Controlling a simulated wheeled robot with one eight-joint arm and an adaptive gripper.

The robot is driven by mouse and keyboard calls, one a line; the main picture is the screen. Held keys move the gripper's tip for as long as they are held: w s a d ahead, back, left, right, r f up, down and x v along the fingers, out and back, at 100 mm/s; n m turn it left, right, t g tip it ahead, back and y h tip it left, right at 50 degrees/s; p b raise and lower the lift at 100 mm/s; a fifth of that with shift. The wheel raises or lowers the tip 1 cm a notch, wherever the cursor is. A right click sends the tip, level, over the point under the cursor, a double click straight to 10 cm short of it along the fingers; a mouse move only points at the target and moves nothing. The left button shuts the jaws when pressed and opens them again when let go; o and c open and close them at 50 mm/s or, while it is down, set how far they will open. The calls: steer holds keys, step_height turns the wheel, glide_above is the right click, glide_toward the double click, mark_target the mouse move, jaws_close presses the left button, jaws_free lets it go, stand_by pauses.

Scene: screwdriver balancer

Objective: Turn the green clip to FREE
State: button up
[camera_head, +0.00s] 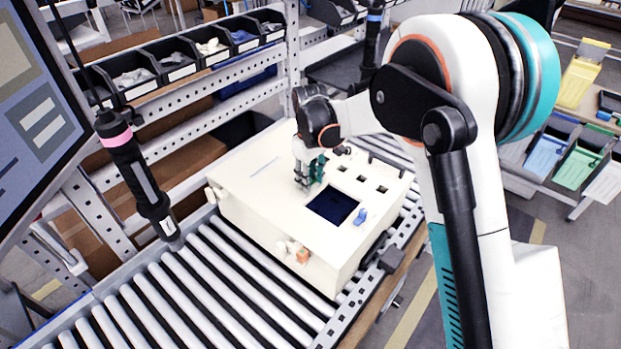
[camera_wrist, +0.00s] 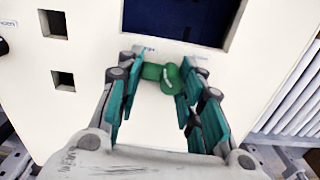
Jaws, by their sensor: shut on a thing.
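The green clip (camera_wrist: 165,74) lies on the cream panel of a large box, below the dark blue window, in the wrist view. It looks like a small lever with a rounded end. My gripper (camera_wrist: 158,72) has its teal fingers on either side of the clip and is shut on it. Small blue labels are printed to the left and right of the clip, too small to read in full. In the head view my gripper (camera_head: 309,178) reaches down onto the box top beside the window, and its fingers hide most of the clip.
The box (camera_head: 265,215) stands on a roller conveyor (camera_head: 190,290). Its top has a dark window (camera_head: 332,205), a blue clip (camera_head: 361,216) and several square holes. An orange part (camera_head: 302,256) is on its front. A screwdriver (camera_head: 140,180) hangs at the left.

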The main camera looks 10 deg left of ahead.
steer(key=shift+n, duration=0.5)
steer(key=o, duration=1.1)
steer(key=shift+r, duration=0.1)
step_height(320, 180, up, 12)
steer(key=shift+f, duration=0.1)
